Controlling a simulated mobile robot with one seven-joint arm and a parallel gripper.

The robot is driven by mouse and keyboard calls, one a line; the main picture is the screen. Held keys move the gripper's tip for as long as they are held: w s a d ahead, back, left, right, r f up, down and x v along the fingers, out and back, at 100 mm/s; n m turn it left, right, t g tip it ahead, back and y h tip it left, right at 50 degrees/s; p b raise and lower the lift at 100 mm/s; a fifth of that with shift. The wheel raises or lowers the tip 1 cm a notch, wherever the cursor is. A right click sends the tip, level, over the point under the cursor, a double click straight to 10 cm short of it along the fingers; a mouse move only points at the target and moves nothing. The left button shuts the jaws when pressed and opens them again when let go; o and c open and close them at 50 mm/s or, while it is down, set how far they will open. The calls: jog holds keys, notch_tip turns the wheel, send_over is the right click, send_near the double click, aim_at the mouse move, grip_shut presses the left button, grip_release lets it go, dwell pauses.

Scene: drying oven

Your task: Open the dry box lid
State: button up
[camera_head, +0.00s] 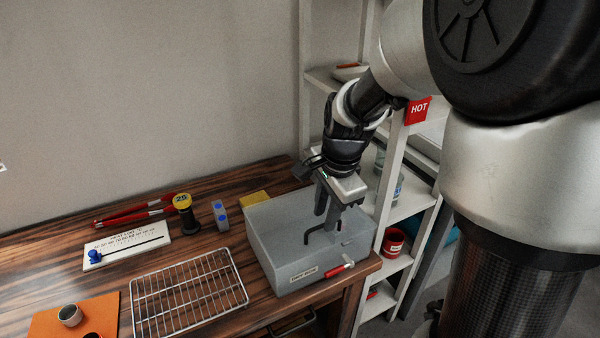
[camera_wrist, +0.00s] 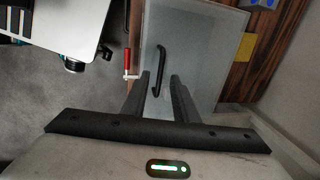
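The dry box (camera_head: 289,259) is a grey box with a label on its front, standing at the right end of the wooden table. Its lid (camera_head: 281,223) lies flat on top and looks closed; the lid also shows in the wrist view (camera_wrist: 205,50). A black bar handle (camera_head: 311,235) sits on the lid, and it shows in the wrist view (camera_wrist: 160,68) just beyond my fingertips. A red-handled latch (camera_head: 338,269) is on the box's front. My gripper (camera_head: 328,222) points down above the lid. In the wrist view (camera_wrist: 159,77) its fingers are apart with nothing clearly held between them.
A wire rack (camera_head: 188,291) lies left of the box. A timer-topped black stand (camera_head: 186,212), a blue-buttoned grey block (camera_head: 220,215) and a yellow sponge-like block (camera_head: 254,198) are behind it. A white shelf unit (camera_head: 395,215) with a HOT sign (camera_head: 418,110) stands close on the right.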

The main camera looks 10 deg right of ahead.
jog(key=shift+w+f, duration=0.15)
jog(key=shift+f, duration=0.75)
jog(key=shift+c, duration=0.4)
grip_shut()
dwell(0.5)
